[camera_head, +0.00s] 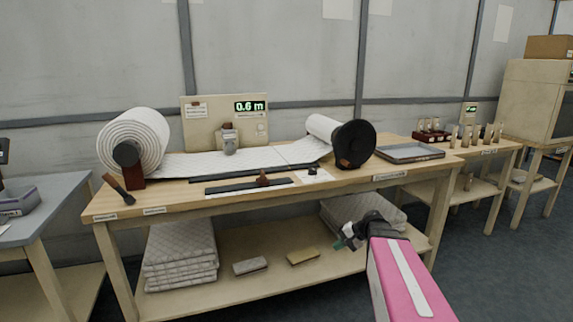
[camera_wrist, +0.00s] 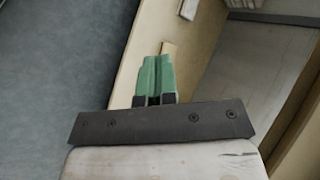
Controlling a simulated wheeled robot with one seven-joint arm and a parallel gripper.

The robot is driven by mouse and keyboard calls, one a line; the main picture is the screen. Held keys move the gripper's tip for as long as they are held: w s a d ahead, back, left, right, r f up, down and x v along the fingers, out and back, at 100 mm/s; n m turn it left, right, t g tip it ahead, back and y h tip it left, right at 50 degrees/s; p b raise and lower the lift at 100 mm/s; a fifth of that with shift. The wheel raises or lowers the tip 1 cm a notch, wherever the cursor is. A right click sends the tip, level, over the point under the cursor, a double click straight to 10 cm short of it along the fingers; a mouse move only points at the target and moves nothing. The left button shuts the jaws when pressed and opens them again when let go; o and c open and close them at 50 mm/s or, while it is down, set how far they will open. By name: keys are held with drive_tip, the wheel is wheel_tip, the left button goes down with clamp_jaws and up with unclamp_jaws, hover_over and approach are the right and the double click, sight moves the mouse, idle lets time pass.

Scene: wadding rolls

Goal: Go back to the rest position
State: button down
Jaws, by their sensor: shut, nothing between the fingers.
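My gripper (camera_head: 343,241) hangs in front of the wooden workbench (camera_head: 330,200), below the level of its top and near its right part. In the wrist view the green fingers of my gripper (camera_wrist: 154,78) are together, with nothing between them. On the bench a large white wadding roll (camera_head: 133,140) stands at the left. A white quilted sheet (camera_head: 225,162) runs from it to a smaller roll with a black end disc (camera_head: 354,144) at the right. A panel with a green display reading 0.6 m (camera_head: 249,106) stands behind the sheet.
Folded quilted stacks (camera_head: 180,255) and two small blocks (camera_head: 303,257) lie on the lower shelf. A dark flat case (camera_head: 410,152) lies on the bench's right end. A grey table (camera_head: 40,205) stands left; more benches (camera_head: 490,150) stand right. Floor shows at the lower right.

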drive_tip(key=s+a+f+n+g+h, duration=0.1)
drive_tip(key=s+f+n+h, duration=0.4)
drive_tip(key=s+h, duration=0.3)
drive_tip(key=s+f, duration=0.1)
drive_tip(key=s, duration=0.3)
drive_tip(key=shift+s+a+f+g+h, duration=0.2)
drive_tip(key=shift+s+g+h, duration=0.05)
drive_tip(key=shift+g+h, duration=0.15)
